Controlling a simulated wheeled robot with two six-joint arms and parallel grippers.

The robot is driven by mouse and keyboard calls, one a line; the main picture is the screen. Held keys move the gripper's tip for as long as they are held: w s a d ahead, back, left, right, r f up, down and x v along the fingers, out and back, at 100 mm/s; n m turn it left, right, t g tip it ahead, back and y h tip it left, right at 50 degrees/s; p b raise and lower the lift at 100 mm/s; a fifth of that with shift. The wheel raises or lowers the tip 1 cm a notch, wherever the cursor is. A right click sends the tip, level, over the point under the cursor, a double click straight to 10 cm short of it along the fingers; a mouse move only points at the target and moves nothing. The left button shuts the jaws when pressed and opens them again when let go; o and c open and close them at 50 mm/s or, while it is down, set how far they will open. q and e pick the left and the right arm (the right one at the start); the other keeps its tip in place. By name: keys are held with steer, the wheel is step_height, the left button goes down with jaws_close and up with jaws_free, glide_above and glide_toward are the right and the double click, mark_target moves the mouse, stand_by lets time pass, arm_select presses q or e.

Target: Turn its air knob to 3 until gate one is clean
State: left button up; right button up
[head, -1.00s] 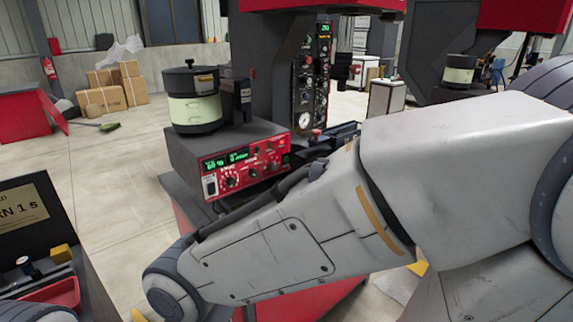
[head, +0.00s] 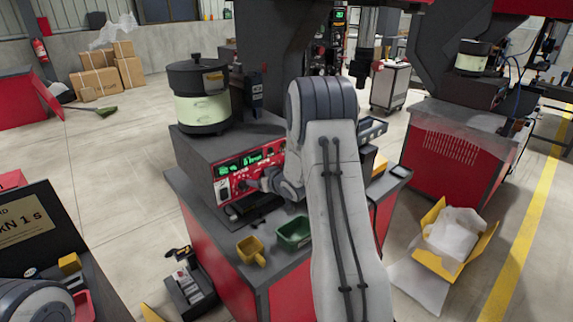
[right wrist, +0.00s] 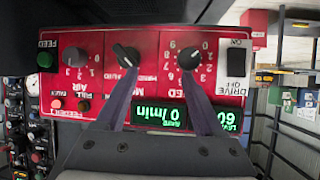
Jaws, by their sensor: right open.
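The feeder's red control panel (head: 238,178) faces my right gripper (head: 265,182), which is small and partly hidden by my arm. The right wrist view shows the panel upside down. There the gripper (right wrist: 159,72) is open, one finger near the middle knob (right wrist: 126,55) and the other near the speed knob (right wrist: 188,58). The air knob (right wrist: 75,55) is left of both fingers, with its small scale beside it; I cannot read its pointer surely. Touching or apart is unclear. The feeder bowl (head: 203,108) stands on the grey housing. Gate one cannot be made out. My left gripper is out of view.
A green tray (head: 293,232) and a yellow scoop (head: 251,250) lie on the bench before the panel. A yellow box (head: 452,238) stands on the floor right.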

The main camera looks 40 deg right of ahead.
steer(key=s+d+f+m+t+y+p, duration=0.1)
steer(key=s+d+f+t, duration=0.15)
steer(key=d, duration=0.45)
steer(key=s+d+f+m+t, duration=0.1)
steer(key=s+d+t, duration=0.25)
steer(key=d, duration=0.45)
steer(key=w+p, duration=0.2)
steer(key=w, duration=0.7)
steer(key=shift+a, duration=0.2)
steer(key=shift+w, duration=0.1)
jaws_close()
